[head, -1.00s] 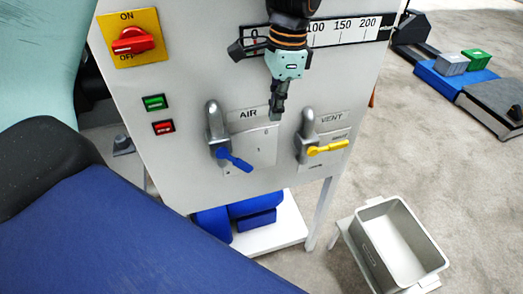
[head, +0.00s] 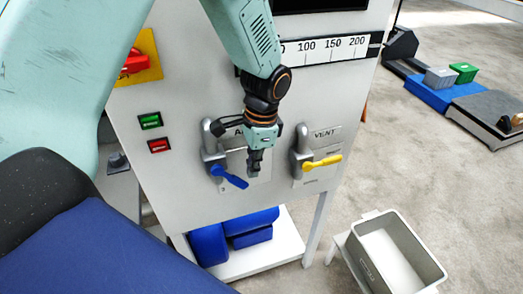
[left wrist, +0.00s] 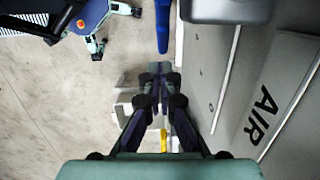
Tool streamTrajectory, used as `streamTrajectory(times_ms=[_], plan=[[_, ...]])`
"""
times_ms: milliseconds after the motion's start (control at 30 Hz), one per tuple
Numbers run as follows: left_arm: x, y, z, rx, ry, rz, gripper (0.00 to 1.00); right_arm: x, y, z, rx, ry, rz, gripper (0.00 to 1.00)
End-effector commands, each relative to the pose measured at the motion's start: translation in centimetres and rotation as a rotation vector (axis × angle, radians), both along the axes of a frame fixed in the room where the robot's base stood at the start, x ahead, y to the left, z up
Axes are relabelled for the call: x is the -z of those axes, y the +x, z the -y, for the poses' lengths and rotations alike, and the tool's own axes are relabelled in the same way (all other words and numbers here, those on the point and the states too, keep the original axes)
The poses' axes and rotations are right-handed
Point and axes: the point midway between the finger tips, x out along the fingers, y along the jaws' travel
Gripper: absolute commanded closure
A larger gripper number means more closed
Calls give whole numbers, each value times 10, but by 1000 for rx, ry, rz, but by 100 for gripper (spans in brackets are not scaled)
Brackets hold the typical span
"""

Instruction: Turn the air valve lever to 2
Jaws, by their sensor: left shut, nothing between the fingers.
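The air valve's blue lever (head: 230,177) is on the machine's front panel and points down and to the right. In the left wrist view the blue lever (left wrist: 162,27) shows at the top, beyond the fingertips. My left gripper (head: 254,172) is shut and empty, pointing down just right of the lever, with a small gap in the picture. Its fingers (left wrist: 160,72) are together in the left wrist view. The gripper hides part of the AIR label and scale plate (head: 262,160), so the numbers cannot be read. My right gripper is not in view.
The yellow VENT lever (head: 322,162) is to the right on the same panel. Green (head: 150,121) and red (head: 159,145) buttons are at the left. A grey bin (head: 435,262) stands low at the right.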

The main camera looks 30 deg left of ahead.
Motion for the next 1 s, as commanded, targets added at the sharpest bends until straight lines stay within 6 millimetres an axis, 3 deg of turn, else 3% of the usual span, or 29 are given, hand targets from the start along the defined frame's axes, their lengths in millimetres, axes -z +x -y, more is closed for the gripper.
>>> streamTrajectory(times_ms=[200,600,1000], plan=[[9,-10,-8,-1,-1,-1,100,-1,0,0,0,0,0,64],[10,-11,-9,0,3,-3,100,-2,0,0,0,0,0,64],[22,-18,-16,0,85,-98,100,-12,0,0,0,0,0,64]])
